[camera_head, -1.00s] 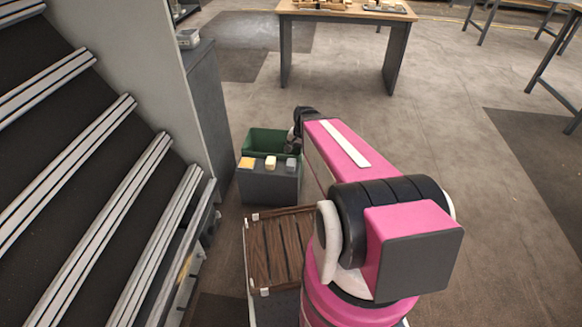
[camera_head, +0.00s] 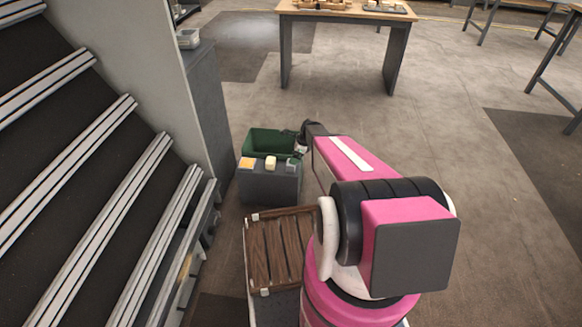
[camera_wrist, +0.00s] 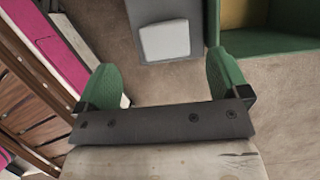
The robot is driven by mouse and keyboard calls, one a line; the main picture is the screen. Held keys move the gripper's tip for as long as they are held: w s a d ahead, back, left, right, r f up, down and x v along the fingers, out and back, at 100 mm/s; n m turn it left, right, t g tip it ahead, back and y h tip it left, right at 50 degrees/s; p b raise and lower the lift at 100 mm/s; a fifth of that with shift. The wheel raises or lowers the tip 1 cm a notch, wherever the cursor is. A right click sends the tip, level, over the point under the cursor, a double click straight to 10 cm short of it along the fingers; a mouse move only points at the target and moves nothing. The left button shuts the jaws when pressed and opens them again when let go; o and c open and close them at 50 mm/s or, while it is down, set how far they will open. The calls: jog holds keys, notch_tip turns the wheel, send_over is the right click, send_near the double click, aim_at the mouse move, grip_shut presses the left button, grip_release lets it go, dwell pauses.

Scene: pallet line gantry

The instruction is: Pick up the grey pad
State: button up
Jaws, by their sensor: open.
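The grey pad (camera_head: 291,167) is at the right end of the dark grey box's top, partly hidden by my gripper in the head view. In the wrist view the pad (camera_wrist: 165,41) is a pale grey rounded square on the grey surface, just beyond and between the fingertips. My gripper (camera_wrist: 163,65) has two green fingers spread wide, with nothing between them. In the head view, my gripper (camera_head: 297,157) is small and mostly hidden behind my arm, close to the pad.
The dark grey box (camera_head: 268,187) also bears a yellow-orange pad (camera_head: 246,163) and a cream pad (camera_head: 270,163). A green bin (camera_head: 262,140) stands behind it. A brown slatted pallet (camera_head: 278,245) lies in front. A grey cabinet (camera_head: 207,105) stands left.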

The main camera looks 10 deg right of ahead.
jog(key=x, duration=0.2)
jog(key=shift+w+a+f, duration=0.1)
jog(key=shift+f, duration=0.25)
jog(key=x, duration=0.3)
jog(key=d+x, duration=0.1)
jog(key=x, duration=0.1)
jog(key=shift+w+f, duration=0.1)
jog(key=shift+f, duration=0.1)
jog(key=c, duration=1.1)
jog(key=shift+r, duration=0.1)
jog(key=shift+r, duration=0.4)
jog(key=r, duration=0.4)
jog(key=shift+s+a, duration=0.35)
jog(key=s+a+r, duration=0.1)
jog(key=a+r, duration=0.1)
jog(key=a, duration=0.1)
jog(key=s+a+r, duration=0.2)
jog(key=a, duration=0.1)
jog(key=s+a+r, duration=0.2)
jog(key=a, duration=0.1)
jog(key=shift+s+a+r, duration=0.1)
jog(key=shift+s+a, duration=0.1)
jog(key=shift+o, duration=0.9)
